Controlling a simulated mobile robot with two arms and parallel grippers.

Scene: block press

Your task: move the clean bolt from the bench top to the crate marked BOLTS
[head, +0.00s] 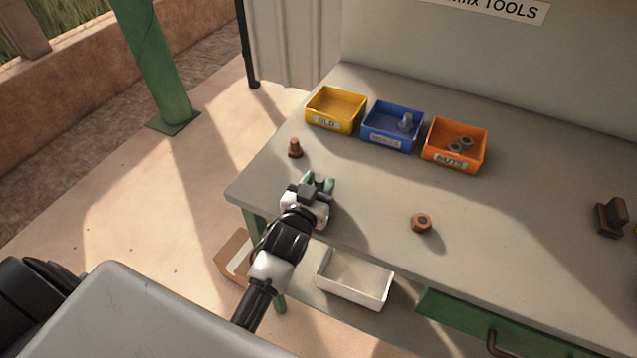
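A grey, clean-looking bolt (405,121) stands upright in the right part of the blue crate (376,139), whose label is too blurred to read surely but looks like BOLTS. I see no clean bolt on the bare bench top (372,190). A brown, rusty bolt (295,149) stands on the bench near its left edge. My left gripper (319,182) is over the bench, in front of the crates and just right of and nearer than the rusty bolt. Its green fingers are apart with nothing seen between them. My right gripper is not in view.
A yellow crate (322,119) marked OLD is left of the blue one. An orange crate (439,158) marked NUTS holds grey nuts. A rusty nut (421,223) lies mid-bench. A dark brown object (611,217) is at far right. A white bin (354,285) is below the bench edge.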

